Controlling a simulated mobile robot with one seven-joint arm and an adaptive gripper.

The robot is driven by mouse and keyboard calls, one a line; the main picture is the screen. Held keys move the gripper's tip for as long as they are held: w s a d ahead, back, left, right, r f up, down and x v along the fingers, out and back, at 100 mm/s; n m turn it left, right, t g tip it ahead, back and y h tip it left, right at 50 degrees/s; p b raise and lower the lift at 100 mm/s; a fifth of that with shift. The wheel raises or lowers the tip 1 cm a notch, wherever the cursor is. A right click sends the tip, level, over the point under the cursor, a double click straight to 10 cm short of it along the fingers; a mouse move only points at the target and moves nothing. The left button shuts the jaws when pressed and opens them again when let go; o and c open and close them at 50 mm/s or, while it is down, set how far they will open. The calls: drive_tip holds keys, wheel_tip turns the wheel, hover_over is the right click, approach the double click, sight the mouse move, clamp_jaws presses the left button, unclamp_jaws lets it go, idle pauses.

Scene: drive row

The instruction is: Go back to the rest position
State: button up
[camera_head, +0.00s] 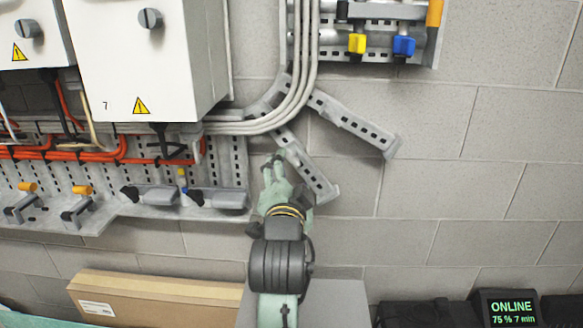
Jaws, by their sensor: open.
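My gripper (276,163) is at the centre of the view, at the end of my pale green and dark grey arm, which reaches up from the bottom edge. Its fingers are apart and nothing shows between them. It is in front of a slanted perforated metal strut on the wall (307,172). I cannot tell whether it touches the strut.
White switch boxes (143,60) hang at the upper left above a cable tray (120,208) with orange cables. Grey conduits curve right of them. Yellow and blue valves (404,45) are at the top. A cardboard box (150,298) lies below. The block wall at right is bare.

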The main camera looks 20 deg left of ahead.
drive_tip(key=shift+s, duration=0.3)
